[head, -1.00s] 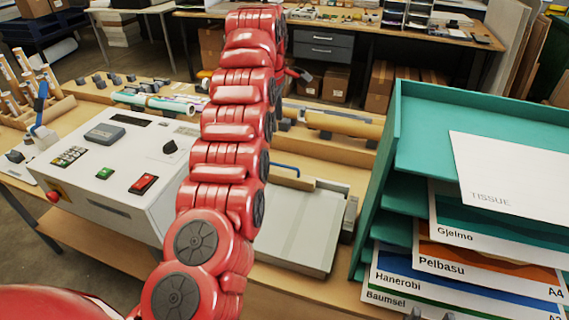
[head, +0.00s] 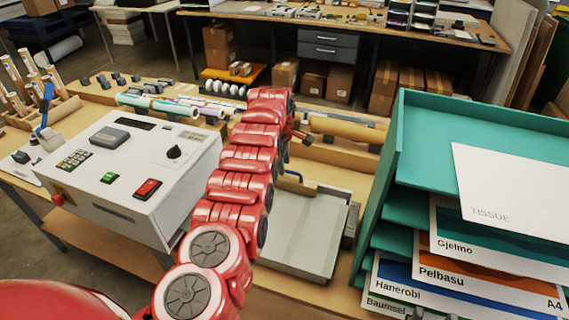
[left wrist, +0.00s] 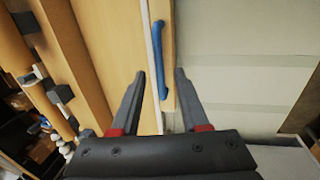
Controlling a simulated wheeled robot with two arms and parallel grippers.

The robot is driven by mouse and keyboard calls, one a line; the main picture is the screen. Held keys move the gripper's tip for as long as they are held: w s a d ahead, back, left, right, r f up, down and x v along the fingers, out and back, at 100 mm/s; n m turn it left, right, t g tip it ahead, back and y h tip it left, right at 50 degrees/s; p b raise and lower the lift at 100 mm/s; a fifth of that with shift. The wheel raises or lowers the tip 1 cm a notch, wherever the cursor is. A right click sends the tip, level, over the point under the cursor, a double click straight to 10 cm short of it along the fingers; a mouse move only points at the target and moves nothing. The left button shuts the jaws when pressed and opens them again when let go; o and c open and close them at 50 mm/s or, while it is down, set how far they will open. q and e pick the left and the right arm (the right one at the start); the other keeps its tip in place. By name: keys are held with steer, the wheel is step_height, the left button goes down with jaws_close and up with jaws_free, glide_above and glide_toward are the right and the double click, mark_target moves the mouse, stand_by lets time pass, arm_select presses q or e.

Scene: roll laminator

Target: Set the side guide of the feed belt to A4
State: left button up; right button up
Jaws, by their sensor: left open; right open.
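The grey feed belt (head: 312,235) lies right of the white laminator (head: 140,170). The side guide, a wooden strip with a blue handle (head: 291,177), stands at its far edge, partly hidden by my left arm. My left gripper (head: 301,131) is mostly hidden behind that arm in the head view. In the left wrist view my left gripper (left wrist: 160,75) is open, with the blue handle (left wrist: 158,50) ahead of and between its fingertips; nothing is held. Two dark tips at the bottom edge of the head view seem to be my right gripper (head: 432,315), open, away from the belt.
A teal shelf rack (head: 400,150) with labelled paper sheets stands close to the right of the belt. Rolls (head: 345,130) lie on the bench behind the belt. The laminator's panel has a red switch (head: 147,189), a green switch (head: 109,178) and a black knob.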

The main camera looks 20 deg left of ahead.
arm_select(q)
steer(key=shift+w+f, duration=0.15)
steer(key=shift+f, duration=0.7)
jaws_close()
stand_by(1.0)
